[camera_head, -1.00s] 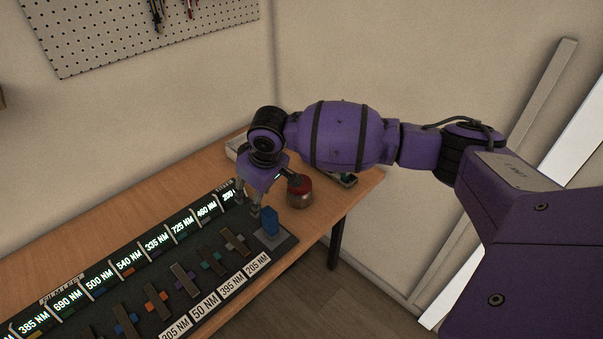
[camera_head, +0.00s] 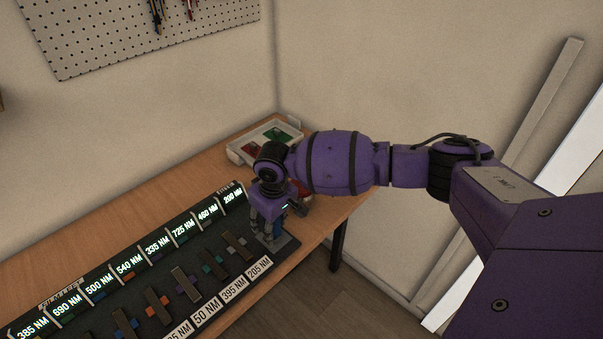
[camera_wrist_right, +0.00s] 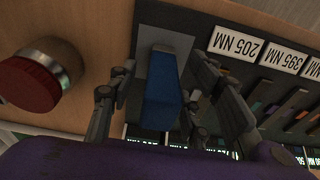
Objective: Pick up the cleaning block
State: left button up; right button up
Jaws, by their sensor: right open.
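The cleaning block looks to be the blue block (camera_wrist_right: 162,92), which stands on a grey pad at the end of the dark rack. In the right wrist view my right gripper (camera_wrist_right: 160,95) is open, with one finger on each side of the block. Whether the fingers touch it cannot be told. In the head view my right gripper (camera_head: 268,225) is over the rack's right end, and it hides most of the block. My left gripper is in neither view.
The dark rack (camera_head: 150,285) holds several small strips between rows of NM labels. A red-topped round container (camera_wrist_right: 35,80) stands beside the gripper. A white tray (camera_head: 240,150) with green and red items lies behind. The wooden table (camera_head: 120,205) is clear behind the rack.

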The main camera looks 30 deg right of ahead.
jog(key=shift+w+r, duration=0.1)
jog(key=shift+r, duration=0.05)
grip_shut()
jog(key=shift+a, duration=0.1)
jog(key=shift+r, duration=0.55)
notch_tip(320, 180, up, 3)
jog(key=shift+f, duration=0.2)
jog(key=s+r+p, duration=0.2)
jog(key=s+r, duration=0.7)
jog(key=s, duration=0.5)
jog(key=shift+a+p, duration=0.3)
